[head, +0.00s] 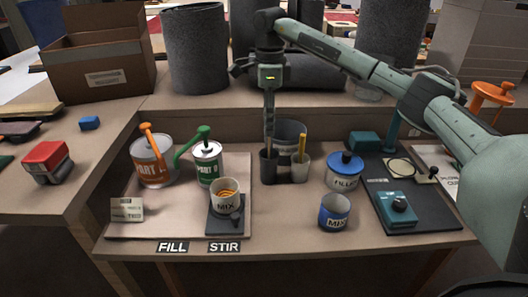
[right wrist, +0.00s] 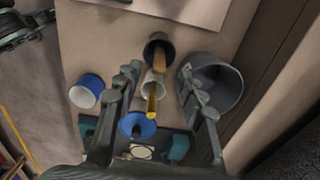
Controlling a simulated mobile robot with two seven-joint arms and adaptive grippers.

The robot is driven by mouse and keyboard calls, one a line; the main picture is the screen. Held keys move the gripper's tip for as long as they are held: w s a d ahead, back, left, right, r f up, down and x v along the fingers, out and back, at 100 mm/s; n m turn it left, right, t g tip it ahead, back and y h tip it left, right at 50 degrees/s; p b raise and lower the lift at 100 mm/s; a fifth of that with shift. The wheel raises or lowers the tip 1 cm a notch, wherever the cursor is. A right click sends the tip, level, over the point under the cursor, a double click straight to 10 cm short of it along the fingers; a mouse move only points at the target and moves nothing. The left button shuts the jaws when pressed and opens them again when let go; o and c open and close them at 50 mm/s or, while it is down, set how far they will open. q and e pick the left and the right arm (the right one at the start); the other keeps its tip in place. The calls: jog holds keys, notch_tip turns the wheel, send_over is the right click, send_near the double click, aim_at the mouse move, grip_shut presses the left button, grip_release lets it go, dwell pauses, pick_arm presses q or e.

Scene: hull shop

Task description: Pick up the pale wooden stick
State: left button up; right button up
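A light-brown wooden stick (right wrist: 158,62) stands in a dark cup (right wrist: 159,44); that cup also shows in the head view (head: 268,168). A yellow stick (head: 302,146) stands in a pale cup (head: 300,170) just to the right; it also shows in the right wrist view (right wrist: 151,103). My right gripper (head: 269,138) points down over the dark cup. In the right wrist view its fingers (right wrist: 160,80) are spread, with the sticks in the gap between them and nothing gripped. A dark jointed part at that view's upper left looks like my left gripper (right wrist: 28,28); its opening is unclear.
A large grey container (head: 290,130) stands close behind the cups. A blue-lidded filler tin (head: 345,172) and a blue mix cup (head: 334,212) are to the right.

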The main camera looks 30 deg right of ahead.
aim_at(269, 141)
notch_tip(269, 141, down, 6)
jog(key=shift+s+f+p, duration=0.1)
jog(key=shift+p, duration=0.2)
jog(key=shift+c, duration=0.4)
pick_arm(q)
jog(key=shift+f, duration=0.65)
pick_arm(e)
jog(key=c, duration=0.8)
